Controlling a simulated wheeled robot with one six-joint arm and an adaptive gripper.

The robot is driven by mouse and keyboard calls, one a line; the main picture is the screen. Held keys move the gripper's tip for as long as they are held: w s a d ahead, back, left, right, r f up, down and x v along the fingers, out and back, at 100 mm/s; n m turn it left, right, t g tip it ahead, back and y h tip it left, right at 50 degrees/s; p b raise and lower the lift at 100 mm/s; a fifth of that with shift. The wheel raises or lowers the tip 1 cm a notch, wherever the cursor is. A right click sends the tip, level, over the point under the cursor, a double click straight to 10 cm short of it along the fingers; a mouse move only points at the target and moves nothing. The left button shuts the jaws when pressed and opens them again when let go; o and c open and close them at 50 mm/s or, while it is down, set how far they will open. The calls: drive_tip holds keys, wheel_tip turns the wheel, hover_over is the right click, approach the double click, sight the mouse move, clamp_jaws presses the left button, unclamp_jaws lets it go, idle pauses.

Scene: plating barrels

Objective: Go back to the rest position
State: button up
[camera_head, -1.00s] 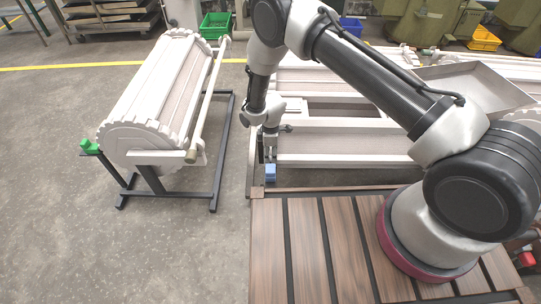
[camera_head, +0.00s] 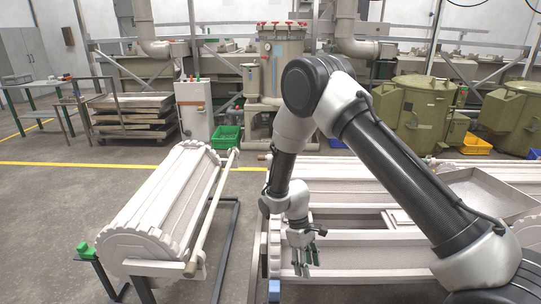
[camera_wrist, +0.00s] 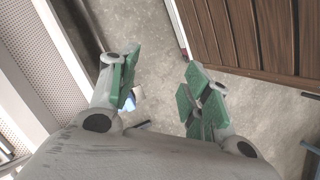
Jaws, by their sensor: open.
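My gripper (camera_head: 306,262) hangs at the end of my bent arm, over the near left part of the pale frame with flat panels. Its green-padded fingers are apart and empty; the wrist view shows them (camera_wrist: 163,88) with bare grey floor between them. A small blue block (camera_head: 274,291) is at the near left corner of that frame, left of and below my gripper. In the wrist view a blue and white piece (camera_wrist: 137,101) shows partly behind the left finger.
A pale ribbed barrel (camera_head: 150,215) lies on a dark stand at left, with a green piece (camera_head: 86,252) at its end. A grey tray (camera_head: 490,192) sits at right. Green tanks (camera_head: 415,115) and a green crate (camera_head: 227,137) stand behind. Open floor lies beyond the yellow line.

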drive_tip(key=s+d+r+m, duration=0.1)
drive_tip(key=d+r+m, duration=0.15)
drive_tip(key=r, duration=0.55)
drive_tip(key=s+d+r+m, duration=0.1)
drive_tip(key=d+r, duration=0.3)
drive_tip(key=r, duration=0.4)
drive_tip(key=s+d+r+m+t, duration=0.2)
drive_tip(key=s+d+r, duration=0.3)
drive_tip(key=r, duration=0.4)
drive_tip(key=s+d+r+m+t+y, duration=0.1)
drive_tip(key=s+d+r+m+t, duration=0.1)
drive_tip(key=s+d+r, duration=0.4)
drive_tip(key=s+d+r+m+t+y, duration=0.1)
drive_tip(key=s+d+r+m+t, duration=0.2)
drive_tip(key=r, duration=1)
drive_tip(key=s+d, duration=0.3)
drive_tip(key=d, duration=0.1)
drive_tip(key=shift+t, duration=0.4)
drive_tip(key=shift+o, duration=0.4)
drive_tip(key=shift+d+r, duration=0.1)
